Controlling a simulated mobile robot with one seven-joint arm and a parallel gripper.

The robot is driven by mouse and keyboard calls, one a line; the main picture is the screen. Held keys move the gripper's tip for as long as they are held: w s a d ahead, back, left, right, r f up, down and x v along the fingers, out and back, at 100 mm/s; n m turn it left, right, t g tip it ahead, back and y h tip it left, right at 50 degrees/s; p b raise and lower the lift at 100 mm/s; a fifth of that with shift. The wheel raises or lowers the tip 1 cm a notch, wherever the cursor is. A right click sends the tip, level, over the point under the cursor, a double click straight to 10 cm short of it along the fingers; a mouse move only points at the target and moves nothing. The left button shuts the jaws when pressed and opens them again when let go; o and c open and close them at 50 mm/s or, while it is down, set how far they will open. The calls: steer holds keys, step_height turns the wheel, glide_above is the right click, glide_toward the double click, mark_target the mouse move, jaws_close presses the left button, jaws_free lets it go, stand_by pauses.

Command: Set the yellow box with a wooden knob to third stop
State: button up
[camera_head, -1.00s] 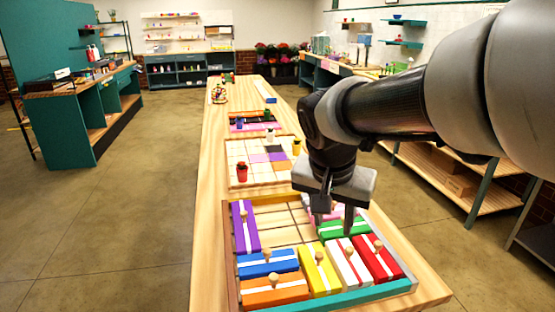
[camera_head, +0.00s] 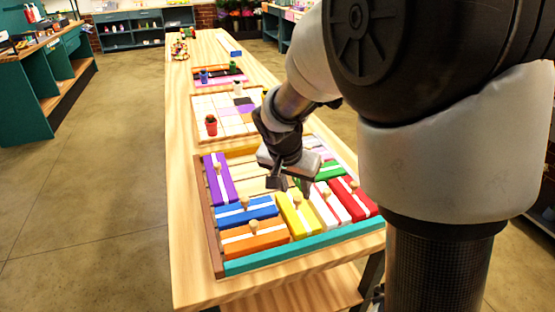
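The yellow box (camera_head: 299,221) with a white stripe and a wooden knob (camera_head: 297,198) lies lengthwise in the front part of the wooden tray (camera_head: 216,246). It sits between the blue and orange boxes on its left and the white box (camera_head: 329,208) on its right. My gripper (camera_head: 291,187) points down over the tray, close to the far end of the yellow box. Its two fingers are apart with nothing visible between them. I cannot tell its exact height or whether it touches the knob.
Purple (camera_head: 219,181), blue (camera_head: 246,213), orange (camera_head: 255,238), red (camera_head: 357,198) and green (camera_head: 329,171) boxes surround it. Bare slats show left of my gripper. A teal rail (camera_head: 290,250) closes the front. A red pot (camera_head: 211,125) stands on the board behind.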

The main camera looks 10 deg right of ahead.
mark_target(298, 198)
steer(key=shift+x, duration=2.25)
steer(key=shift+c, duration=0.2)
jaws_close()
